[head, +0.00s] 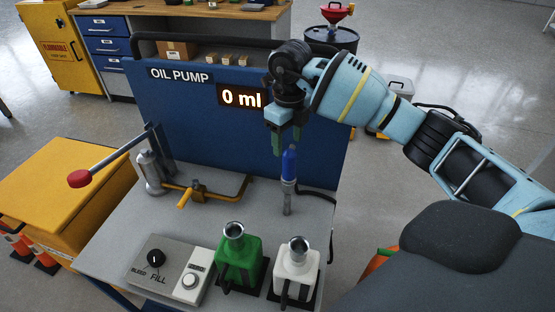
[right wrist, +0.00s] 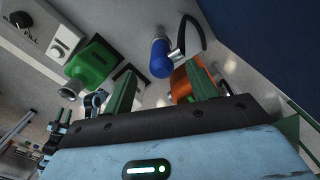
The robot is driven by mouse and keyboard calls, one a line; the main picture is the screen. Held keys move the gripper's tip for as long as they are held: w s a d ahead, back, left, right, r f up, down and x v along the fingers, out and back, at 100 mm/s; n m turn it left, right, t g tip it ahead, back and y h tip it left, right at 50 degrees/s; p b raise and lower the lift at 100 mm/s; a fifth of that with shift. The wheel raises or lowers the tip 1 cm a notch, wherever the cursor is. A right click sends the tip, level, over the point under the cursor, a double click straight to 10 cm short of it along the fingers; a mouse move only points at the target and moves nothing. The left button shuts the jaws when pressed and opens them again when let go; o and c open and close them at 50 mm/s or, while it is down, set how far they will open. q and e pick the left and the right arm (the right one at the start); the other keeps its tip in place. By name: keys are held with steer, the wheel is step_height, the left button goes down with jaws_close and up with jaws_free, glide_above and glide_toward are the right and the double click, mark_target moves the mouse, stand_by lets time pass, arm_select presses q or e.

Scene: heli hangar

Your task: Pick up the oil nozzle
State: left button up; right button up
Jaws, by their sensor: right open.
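The oil nozzle (head: 289,167) has a blue grip and a grey metal lower part. It stands upright at the back right of the grey pump bench, with a black hose beside it. My right gripper (head: 287,143) is just above the top of the blue grip, its green fingers open and pointing down. In the right wrist view, the oil nozzle (right wrist: 160,58) shows beyond the gap between the two green fingers (right wrist: 162,85), with nothing held. My left gripper is not in view.
The bench (head: 215,207) carries a green can (head: 238,260), a white can (head: 296,268), a control box (head: 168,270) and a red-knobbed lever pump (head: 150,168). A blue "OIL PUMP" panel (head: 190,115) rises behind. A yellow cabinet (head: 60,180) stands at left.

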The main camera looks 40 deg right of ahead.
mark_target(290, 162)
steer(key=shift+w, duration=0.1)
steer(key=shift+s+f, duration=0.15)
steer(key=shift+s, duration=0.15)
steer(key=shift+s+f, duration=0.1)
steer(key=shift+f, duration=0.75)
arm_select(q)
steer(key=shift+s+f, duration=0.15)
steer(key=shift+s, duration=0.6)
arm_select(e)
steer(key=shift+f, duration=0.35)
step_height(290, 162, down, 5)
steer(key=shift+d+r, duration=0.1)
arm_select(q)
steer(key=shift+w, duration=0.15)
arm_select(e)
steer(key=shift+c, duration=0.4)
